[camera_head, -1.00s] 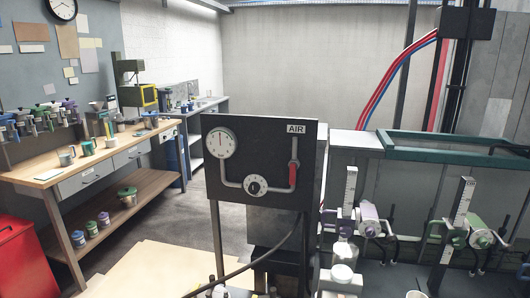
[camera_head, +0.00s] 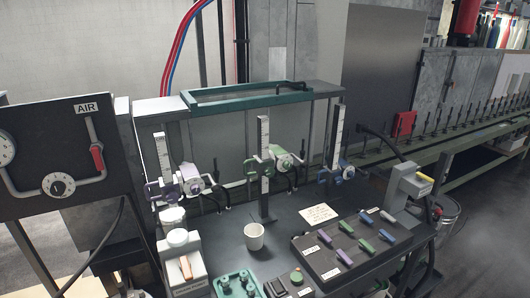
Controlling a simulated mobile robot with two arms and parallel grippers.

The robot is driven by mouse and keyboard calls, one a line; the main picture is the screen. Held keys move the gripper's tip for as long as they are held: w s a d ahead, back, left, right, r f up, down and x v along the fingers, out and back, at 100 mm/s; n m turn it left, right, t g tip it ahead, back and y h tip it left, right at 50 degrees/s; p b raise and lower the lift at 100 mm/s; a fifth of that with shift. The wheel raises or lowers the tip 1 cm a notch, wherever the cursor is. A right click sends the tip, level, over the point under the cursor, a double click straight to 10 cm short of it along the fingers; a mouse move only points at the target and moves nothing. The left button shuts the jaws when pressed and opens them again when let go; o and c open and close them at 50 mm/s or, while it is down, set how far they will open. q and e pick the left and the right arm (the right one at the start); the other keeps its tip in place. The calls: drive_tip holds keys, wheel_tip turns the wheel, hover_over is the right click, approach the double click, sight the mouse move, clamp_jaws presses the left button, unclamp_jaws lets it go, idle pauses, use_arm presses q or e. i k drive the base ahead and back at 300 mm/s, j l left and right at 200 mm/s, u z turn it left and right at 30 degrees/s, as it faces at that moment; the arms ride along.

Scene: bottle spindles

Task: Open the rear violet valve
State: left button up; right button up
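A dark control panel (camera_head: 318,262) lies on the bench at lower right, with two rows of small coloured valve handles. The rear row has a violet handle (camera_head: 325,237) at its left end, then a green one (camera_head: 345,228) and a blue one (camera_head: 367,218). The front row has another violet handle (camera_head: 344,257), a green one (camera_head: 366,246) and a blue one (camera_head: 387,235). Small white labels lie beside the violet handles. Neither gripper is in view.
Violet (camera_head: 190,181), green (camera_head: 283,162) and blue (camera_head: 336,174) spindle units stand behind the panel. A white cup (camera_head: 254,236) and a paper note (camera_head: 318,214) are on the bench. An AIR gauge board (camera_head: 70,150) stands at left. A yellow-topped grey device (camera_head: 408,187) is at right.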

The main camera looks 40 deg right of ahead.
sight(321, 235)
drive_tip(key=z, duration=1.75)
